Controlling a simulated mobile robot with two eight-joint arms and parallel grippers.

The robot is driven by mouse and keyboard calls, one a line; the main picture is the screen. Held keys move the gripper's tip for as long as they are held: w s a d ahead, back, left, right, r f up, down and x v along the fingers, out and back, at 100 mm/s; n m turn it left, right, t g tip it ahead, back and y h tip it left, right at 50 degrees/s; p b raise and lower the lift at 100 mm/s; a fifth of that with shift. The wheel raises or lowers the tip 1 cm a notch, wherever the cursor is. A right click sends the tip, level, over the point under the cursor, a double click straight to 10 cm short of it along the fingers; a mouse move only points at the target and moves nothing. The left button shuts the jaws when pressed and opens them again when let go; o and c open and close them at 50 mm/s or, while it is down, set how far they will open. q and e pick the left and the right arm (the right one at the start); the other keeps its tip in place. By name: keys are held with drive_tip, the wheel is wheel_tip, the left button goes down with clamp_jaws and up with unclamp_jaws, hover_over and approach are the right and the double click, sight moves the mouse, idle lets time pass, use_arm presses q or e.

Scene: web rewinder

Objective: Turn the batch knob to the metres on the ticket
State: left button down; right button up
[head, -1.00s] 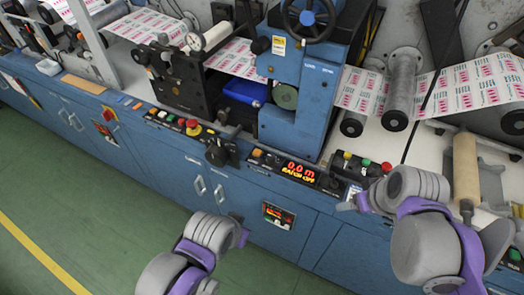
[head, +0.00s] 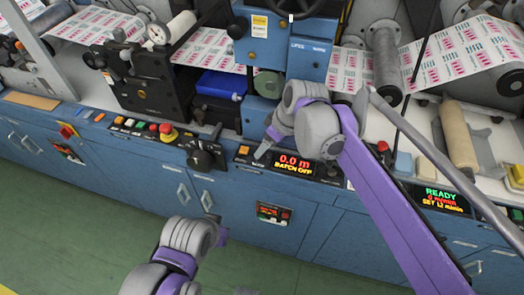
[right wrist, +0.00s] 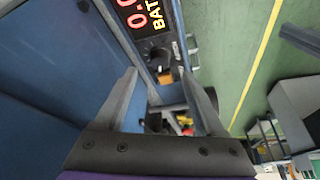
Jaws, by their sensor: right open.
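The batch display (head: 294,165) on the blue front panel reads 0.0 m and BATCH OFF. It is cut off at the top of the right wrist view (right wrist: 143,18). A dark round knob (right wrist: 157,54) sits beside the display, with an orange button (right wrist: 165,77) close by. My right gripper (head: 266,148) is at the panel just left of the display. In the right wrist view its fingers are open, with the knob ahead between them and the jaws empty. My left gripper (head: 222,237) hangs low in front of the cabinet, its fingers barely visible. I cannot make out the ticket.
A black lever handle (head: 206,155) and a red stop button (head: 167,132) lie left along the panel. A second display (head: 441,198) at right reads READY. Printed web (head: 462,78) runs over rollers behind. The green floor in front is clear.

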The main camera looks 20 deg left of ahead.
drive_tip(key=x, duration=0.5)
clamp_jaws()
idle(0.3)
